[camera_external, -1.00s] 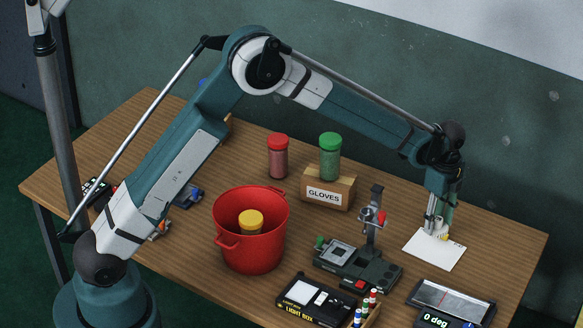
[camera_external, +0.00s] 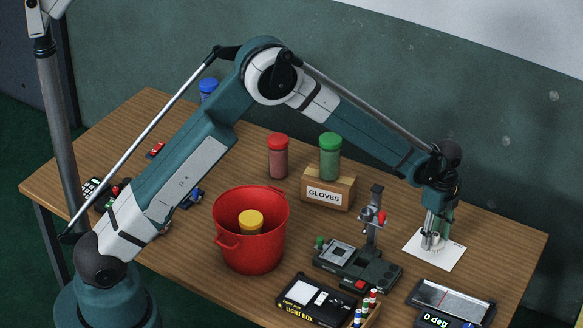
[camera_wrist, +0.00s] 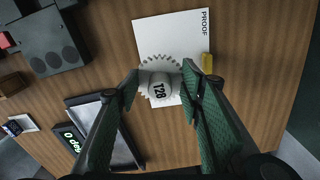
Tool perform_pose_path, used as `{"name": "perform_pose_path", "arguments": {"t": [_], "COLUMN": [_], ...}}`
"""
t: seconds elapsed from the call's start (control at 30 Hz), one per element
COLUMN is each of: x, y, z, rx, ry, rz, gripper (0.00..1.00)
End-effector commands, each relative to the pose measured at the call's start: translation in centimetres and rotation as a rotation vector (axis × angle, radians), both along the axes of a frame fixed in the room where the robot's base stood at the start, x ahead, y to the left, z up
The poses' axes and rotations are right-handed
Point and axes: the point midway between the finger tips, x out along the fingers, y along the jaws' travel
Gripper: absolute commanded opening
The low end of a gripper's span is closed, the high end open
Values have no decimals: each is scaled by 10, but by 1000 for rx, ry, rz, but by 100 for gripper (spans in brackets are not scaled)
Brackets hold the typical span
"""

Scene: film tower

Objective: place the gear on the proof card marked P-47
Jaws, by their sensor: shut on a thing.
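A small yellow block (camera_wrist: 207,63) is at the card's right edge in the wrist view. A tray-like device reading "0 deg" (camera_external: 449,302) lies in front of the card. A dark device with a post (camera_external: 358,266) stands left of it. A red bucket (camera_external: 252,245) is farther left.

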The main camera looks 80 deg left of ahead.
Motion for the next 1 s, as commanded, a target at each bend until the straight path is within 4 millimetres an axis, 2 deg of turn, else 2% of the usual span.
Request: {"name": "perform_pose_path", "arguments": {"t": [0.4,0.9,0.93,1.0], "x": [0,0,0,0], "y": [0,0,0,0], "z": [-35,-41,-41,-40], "rx": [0,0,0,0], "ry": [0,0,0,0], "rz": [0,0,0,0], "gripper": [25,25,40,49]}}
